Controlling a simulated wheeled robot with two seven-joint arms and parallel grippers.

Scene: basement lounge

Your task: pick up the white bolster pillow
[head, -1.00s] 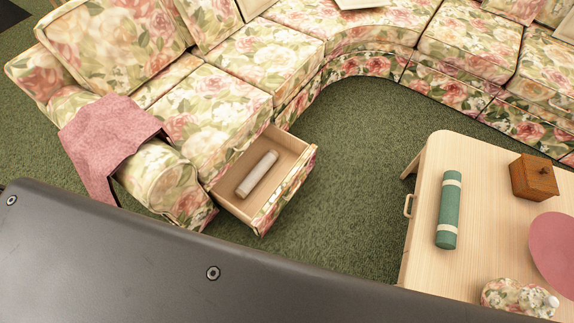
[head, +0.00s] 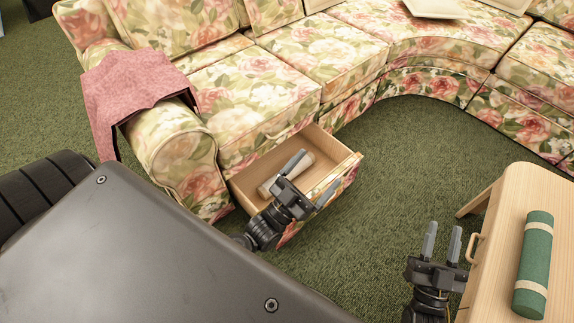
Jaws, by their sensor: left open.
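The white bolster pillow (head: 268,188) lies in the open wooden drawer (head: 339,154) under the floral sofa, partly hidden by a finger of my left gripper. My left gripper (head: 311,175) is open over the drawer, with one finger across the view of the bolster and the other towards the drawer's front. I cannot tell whether it touches the bolster. My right gripper (head: 442,232) is open and empty, above the carpet left of the wooden table.
The floral sofa (head: 258,82) runs behind the drawer, with a pink throw (head: 135,90) over its arm. The wooden table (head: 497,215) at right holds a green roll (head: 535,262). Green carpet (head: 425,135) is clear between sofa and table.

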